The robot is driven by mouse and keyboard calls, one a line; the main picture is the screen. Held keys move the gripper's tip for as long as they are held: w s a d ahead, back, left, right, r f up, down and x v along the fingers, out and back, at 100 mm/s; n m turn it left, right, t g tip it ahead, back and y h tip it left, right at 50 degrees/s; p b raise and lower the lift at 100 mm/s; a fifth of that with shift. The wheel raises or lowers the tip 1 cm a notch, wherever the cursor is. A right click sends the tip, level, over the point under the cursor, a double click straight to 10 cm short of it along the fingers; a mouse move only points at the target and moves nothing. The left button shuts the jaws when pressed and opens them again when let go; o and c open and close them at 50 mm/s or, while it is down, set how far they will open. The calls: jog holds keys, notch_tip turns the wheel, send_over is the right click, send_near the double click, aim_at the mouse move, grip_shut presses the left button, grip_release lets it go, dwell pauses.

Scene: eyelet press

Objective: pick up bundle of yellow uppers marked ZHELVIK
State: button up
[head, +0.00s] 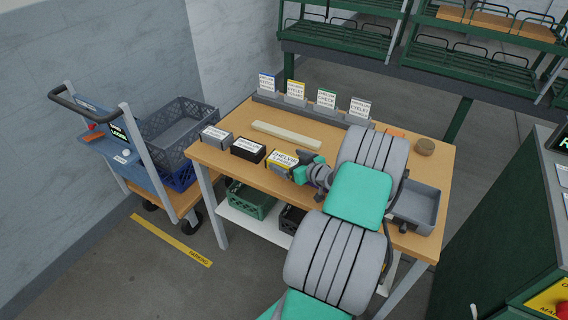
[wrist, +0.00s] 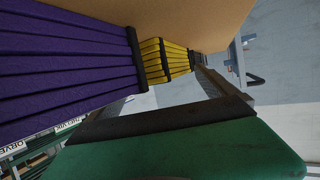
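The yellow bundle marked ZHELVIK (head: 281,158) lies on the wooden table near its front edge, its label facing up. In the wrist view the yellow layered bundle (wrist: 168,60) shows at the upper middle, beyond a large purple layered bundle (wrist: 65,62). My gripper (head: 301,168) is low over the table, just right of the yellow bundle and close to it. Its fingers look spread, with nothing seen between them. Whether they touch the bundle is hard to tell. My arm hides part of the table behind it.
A dark bundle (head: 248,150) and a grey bundle (head: 216,135) lie in a row left of the yellow one. Behind are a pale bar (head: 286,135) and several label cards (head: 295,90). A grey tray (head: 415,206) sits at right. A cart with a crate (head: 180,128) stands left.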

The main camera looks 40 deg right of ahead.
jog(key=shift+s+a+f, duration=0.1)
jog(key=shift+a+f, duration=0.05)
jog(key=shift+f, duration=0.05)
jog(key=c, duration=1.8)
